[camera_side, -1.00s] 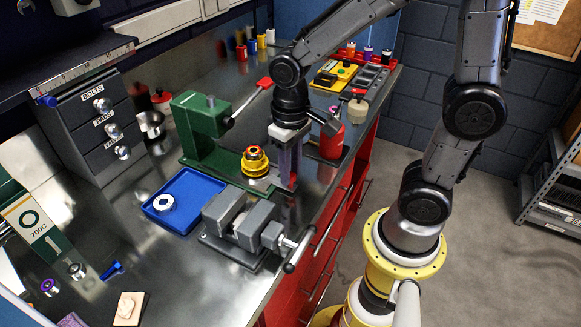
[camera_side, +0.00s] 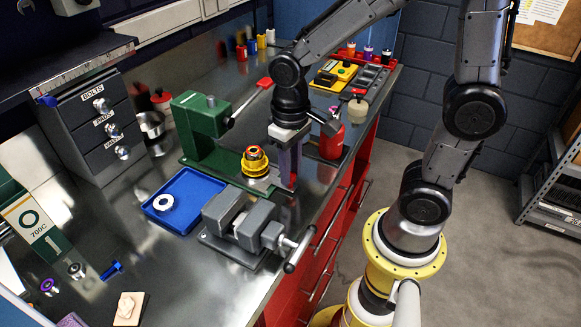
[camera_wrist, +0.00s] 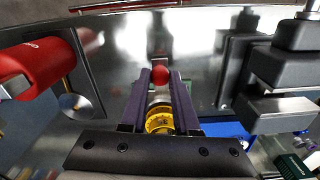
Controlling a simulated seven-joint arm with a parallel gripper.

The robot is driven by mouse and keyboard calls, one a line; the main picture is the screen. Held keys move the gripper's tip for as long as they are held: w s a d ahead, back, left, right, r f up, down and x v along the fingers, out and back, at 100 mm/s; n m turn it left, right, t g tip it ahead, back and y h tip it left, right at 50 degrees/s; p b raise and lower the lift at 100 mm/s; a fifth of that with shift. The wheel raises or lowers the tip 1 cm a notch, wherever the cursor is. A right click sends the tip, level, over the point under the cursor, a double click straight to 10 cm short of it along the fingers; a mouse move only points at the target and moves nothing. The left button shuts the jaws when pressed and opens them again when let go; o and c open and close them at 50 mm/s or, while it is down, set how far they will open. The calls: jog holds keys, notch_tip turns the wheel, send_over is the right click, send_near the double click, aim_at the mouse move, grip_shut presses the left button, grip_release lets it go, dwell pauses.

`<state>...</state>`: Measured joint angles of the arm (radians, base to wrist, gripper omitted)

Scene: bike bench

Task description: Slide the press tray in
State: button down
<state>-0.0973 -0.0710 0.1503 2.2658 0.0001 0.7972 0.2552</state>
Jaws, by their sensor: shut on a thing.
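The green press (camera_side: 200,125) stands on the bench with its red-tipped lever (camera_side: 247,103) raised. A yellow, ringed stack with an orange top (camera_side: 255,162) sits at the front of the press, on the side toward my gripper. It also shows between my fingers in the wrist view (camera_wrist: 158,120). My gripper (camera_side: 292,185) points down at the bench's front edge, just right of the stack. In the wrist view my gripper (camera_wrist: 160,80) is shut on a red round knob (camera_wrist: 160,74) at the fingertips. The tray itself is mostly hidden by the stack and fingers.
A grey vise (camera_side: 245,225) stands close in front of the press. A blue tray (camera_side: 183,200) with a white ring lies to the left. Grey drawers (camera_side: 100,120) stand behind at left.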

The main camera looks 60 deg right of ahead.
aim_at(271, 178)
jog(key=shift+w, duration=0.15)
jog(key=shift+w+r, duration=0.1)
jog(key=shift+w, duration=2.35)
jog(key=c, duration=0.6)
grip_release()
jog(key=shift+c, duration=0.2)
jog(key=shift+s, duration=0.1)
notch_tip(271, 178, up, 14)
